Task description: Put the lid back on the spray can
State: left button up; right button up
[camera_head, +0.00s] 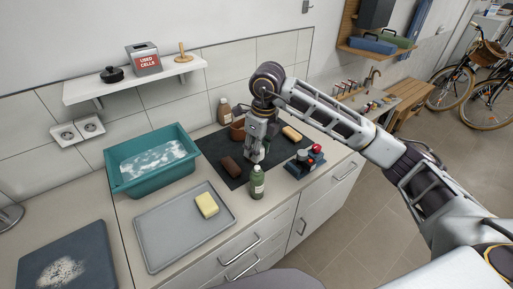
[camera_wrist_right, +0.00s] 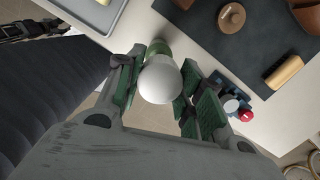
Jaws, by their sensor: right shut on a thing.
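The green spray can (camera_head: 257,186) stands upright at the front edge of the counter. In the right wrist view its green body (camera_wrist_right: 158,47) shows behind the round white lid (camera_wrist_right: 160,82). My right gripper (camera_head: 255,155) points down just above the can and is shut on the white lid, which sits between its green finger pads. The lid covers the can's top in the wrist view, and I cannot tell whether it is seated or only close above. My left gripper is not in view.
A grey tray (camera_head: 165,238) with a yellow sponge (camera_head: 206,204) lies left of the can. A teal basin (camera_head: 120,180) stands behind it. A blue holder with a red knob (camera_head: 316,149) stands to the right.

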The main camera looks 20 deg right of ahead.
aim_at(256, 166)
jog(key=shift+f, duration=0.25)
dwell(0.4)
jog(key=shift+f+b, duration=0.9)
jog(key=shift+f, duration=1)
jog(key=shift+f+b, duration=0.95)
jog(key=shift+f, duration=0.1)
jog(key=shift+f+b, duration=0.2)
jog(key=shift+b, duration=0.8)
dwell(1.6)
dwell(0.4)
jog(key=o, duration=0.8)
jog(key=shift+c, duration=0.2)
